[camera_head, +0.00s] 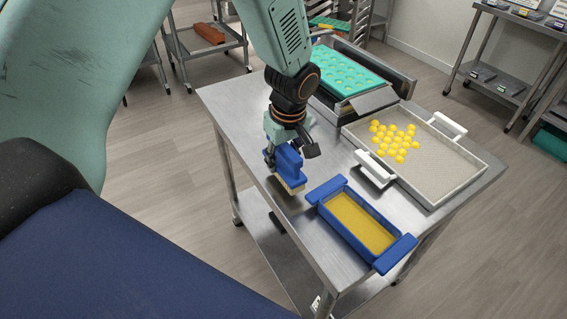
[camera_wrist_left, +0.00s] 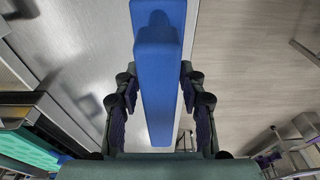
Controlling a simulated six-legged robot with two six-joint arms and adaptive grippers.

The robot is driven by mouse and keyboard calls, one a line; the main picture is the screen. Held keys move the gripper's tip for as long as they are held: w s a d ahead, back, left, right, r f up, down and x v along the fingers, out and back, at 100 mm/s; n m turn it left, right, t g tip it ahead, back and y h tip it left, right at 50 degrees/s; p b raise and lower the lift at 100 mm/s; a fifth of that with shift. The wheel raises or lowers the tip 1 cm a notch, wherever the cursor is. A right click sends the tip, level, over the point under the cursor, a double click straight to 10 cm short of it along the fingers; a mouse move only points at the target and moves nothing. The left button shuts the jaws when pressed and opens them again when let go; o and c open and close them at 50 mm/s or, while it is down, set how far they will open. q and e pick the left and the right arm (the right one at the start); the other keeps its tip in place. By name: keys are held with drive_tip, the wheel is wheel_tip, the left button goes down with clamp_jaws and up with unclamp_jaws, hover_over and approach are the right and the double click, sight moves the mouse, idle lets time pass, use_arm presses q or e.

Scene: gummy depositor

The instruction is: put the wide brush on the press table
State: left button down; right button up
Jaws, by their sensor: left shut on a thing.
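The wide brush (camera_head: 289,163) has a blue body and pale bristles that point down. My left gripper (camera_head: 283,150) is shut on its blue handle. The brush hangs over the left part of the steel press table (camera_head: 235,105), close above the top or touching it; I cannot tell which. In the left wrist view the blue brush (camera_wrist_left: 158,85) sits between the two fingers of my left gripper (camera_wrist_left: 160,105). My right gripper is not in view.
A blue tub (camera_head: 322,197) of yellow liquid stands close to the right of the brush. A tray (camera_head: 455,178) with several yellow gummies and white handles lies behind it. A press with a teal mould (camera_head: 345,72) stands at the back. The table's left end is bare.

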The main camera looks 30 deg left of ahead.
sight(283, 162)
use_arm(q)
drive_tip(key=f, duration=0.2)
drive_tip(key=shift+s+a+f, duration=0.1)
drive_tip(key=shift+a+f, duration=0.15)
drive_tip(key=shift+f, duration=0.05)
drive_tip(key=shift+d, duration=0.3)
drive_tip(key=shift+f, duration=0.25)
drive_tip(key=c, duration=1)
unclamp_jaws()
drive_tip(key=shift+a, duration=0.25)
drive_tip(key=shift+o, duration=1.1)
drive_tip(key=shift+d, duration=0.2)
drive_tip(key=shift+r, duration=0.1)
